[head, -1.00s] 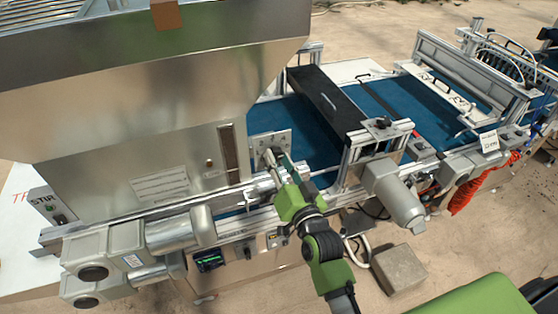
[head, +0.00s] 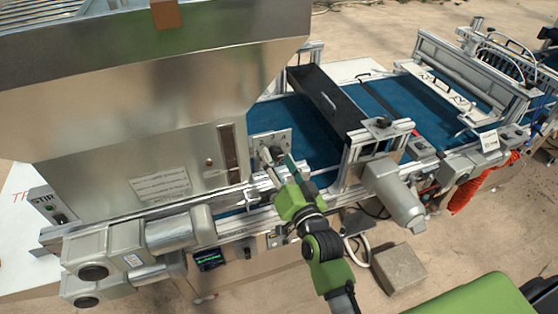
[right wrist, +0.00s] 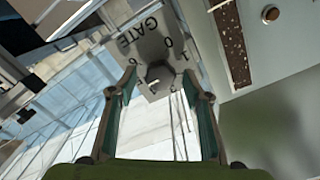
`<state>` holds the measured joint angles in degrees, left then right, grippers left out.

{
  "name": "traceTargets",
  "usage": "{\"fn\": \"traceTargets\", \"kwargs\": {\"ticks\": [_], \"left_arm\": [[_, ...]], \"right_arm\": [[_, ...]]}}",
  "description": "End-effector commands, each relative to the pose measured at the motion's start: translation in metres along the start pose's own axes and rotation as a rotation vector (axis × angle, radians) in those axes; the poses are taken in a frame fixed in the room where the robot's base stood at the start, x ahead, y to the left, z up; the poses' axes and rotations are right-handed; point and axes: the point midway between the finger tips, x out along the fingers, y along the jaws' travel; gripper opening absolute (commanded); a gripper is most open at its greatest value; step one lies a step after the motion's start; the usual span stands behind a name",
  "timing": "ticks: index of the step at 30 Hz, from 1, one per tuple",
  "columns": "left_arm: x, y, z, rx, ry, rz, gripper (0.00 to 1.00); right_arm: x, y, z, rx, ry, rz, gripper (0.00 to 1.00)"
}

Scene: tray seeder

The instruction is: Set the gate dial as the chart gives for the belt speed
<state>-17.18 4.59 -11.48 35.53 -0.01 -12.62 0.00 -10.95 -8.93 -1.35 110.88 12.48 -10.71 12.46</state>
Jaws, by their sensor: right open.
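The gate dial is a dark knob (right wrist: 160,77) on a light metal plate (right wrist: 148,40) marked "GATE" with numerals around it, seen upside down in the right wrist view. In the head view the plate (head: 281,138) is on the hopper's side above the blue belt. My right gripper (right wrist: 160,88) is open, its two fingers on either side of the knob in the picture; I cannot tell whether they touch it. In the head view the right gripper (head: 281,160) is in front of the plate and hides the knob. A small display (head: 209,259) glows green, too small to read. My left gripper is not in view.
The big metal hopper (head: 120,110) fills the left. The blue belt (head: 310,130) runs right beneath a black cover (head: 328,97) and frames. A grey motor (head: 395,190) juts out right of my arm. A block (head: 398,270) lies on the floor.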

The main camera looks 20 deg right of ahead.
Motion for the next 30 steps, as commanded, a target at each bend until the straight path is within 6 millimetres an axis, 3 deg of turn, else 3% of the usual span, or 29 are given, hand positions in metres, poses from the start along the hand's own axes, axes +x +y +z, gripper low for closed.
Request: {"fn": "traceTargets", "kwargs": {"ticks": [8,21,30], "left_arm": [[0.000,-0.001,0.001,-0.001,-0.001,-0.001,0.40],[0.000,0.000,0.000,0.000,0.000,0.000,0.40],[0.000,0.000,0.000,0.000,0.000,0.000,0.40]], "right_arm": [[-0.019,0.001,0.001,-0.001,-0.001,0.001,0.45],[-0.102,0.001,0.001,0.000,-0.003,0.001,0.45],[-0.120,0.000,0.000,0.000,0.000,0.000,0.45]]}}
